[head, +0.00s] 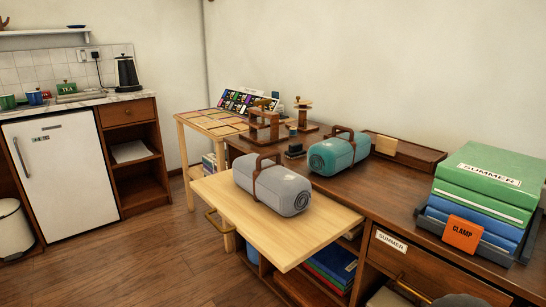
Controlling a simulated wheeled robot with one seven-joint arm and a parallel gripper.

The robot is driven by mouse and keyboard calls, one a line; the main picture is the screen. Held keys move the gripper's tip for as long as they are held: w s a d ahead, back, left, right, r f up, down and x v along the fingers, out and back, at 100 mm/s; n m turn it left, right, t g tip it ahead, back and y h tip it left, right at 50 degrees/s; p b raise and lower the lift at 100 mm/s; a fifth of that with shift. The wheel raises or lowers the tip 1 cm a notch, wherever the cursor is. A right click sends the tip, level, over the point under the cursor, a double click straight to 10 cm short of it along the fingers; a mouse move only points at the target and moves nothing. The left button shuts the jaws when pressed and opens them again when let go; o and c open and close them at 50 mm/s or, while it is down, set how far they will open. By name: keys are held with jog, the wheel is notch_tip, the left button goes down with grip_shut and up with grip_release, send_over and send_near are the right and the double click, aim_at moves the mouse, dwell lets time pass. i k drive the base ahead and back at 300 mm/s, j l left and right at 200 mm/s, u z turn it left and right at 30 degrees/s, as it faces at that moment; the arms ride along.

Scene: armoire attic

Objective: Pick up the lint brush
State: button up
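I cannot clearly make out a lint brush in the head view. A small dark block (294,151) on the brown desk, between the wooden stands and the teal roll, is too small to identify. A grey rolled bundle (272,187) with a brown strap and handle lies on the pale pull-out board (300,243). A teal rolled bundle (338,154) with a similar strap lies behind it on the desk.
Green and blue boxes (488,178) with an orange clamp label (462,234) sit in a tray at the right. Wooden stands (265,127) and a colour-chart table (213,122) are at the back. A white fridge (62,176) stands left. The floor (150,255) between is clear.

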aim_at(295, 150)
jog(key=i+j+u, duration=0.1)
jog(key=u, duration=0.3)
jog(key=i+j+u, duration=0.1)
jog(key=u, duration=0.25)
jog(key=i+u, duration=0.1)
jog(key=u, duration=0.3)
jog(key=i+u, duration=0.1)
jog(key=u, duration=0.25)
jog(key=i, duration=2.25)
jog(key=i+j+z, duration=0.1)
jog(key=i+z, duration=0.15)
jog(key=i, duration=0.15)
jog(key=i+j+z, duration=0.25)
jog(key=i, duration=0.15)
jog(key=i+j+z, duration=0.25)
jog(key=i, duration=0.15)
